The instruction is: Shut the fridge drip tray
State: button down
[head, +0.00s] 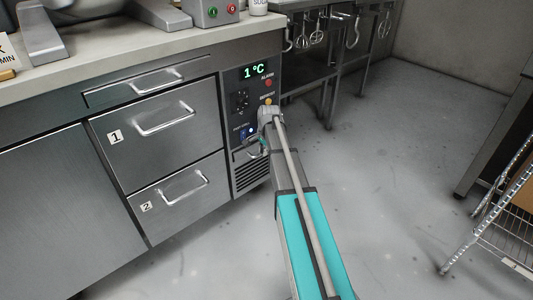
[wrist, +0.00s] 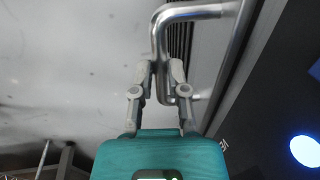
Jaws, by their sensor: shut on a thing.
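The fridge (head: 184,140) is a steel counter unit with a dark control panel (head: 250,88) at its right end. The drip tray (head: 245,153) is a narrow steel front below that panel, above the vent slats. Its bent metal bar handle (wrist: 157,38) shows large in the wrist view. My gripper (wrist: 159,72) has its two grey fingers closed on this handle, one on each side of the bar. In the head view my gripper (head: 262,146) is small and partly hidden by my arm. How far the tray stands out is hard to tell.
Drawers 1 (head: 160,124) and 2 (head: 180,189) look shut, left of the panel. A steel table (head: 310,70) with hanging whisks stands behind. A wire rack (head: 505,220) is at the right. The grey floor between is clear.

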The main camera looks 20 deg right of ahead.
jog(key=shift+w+a, duration=0.15)
jog(key=shift+w, duration=0.15)
jog(key=c, duration=0.6)
grip_release()
jog(key=shift+c, duration=0.2)
jog(key=shift+s, duration=0.15)
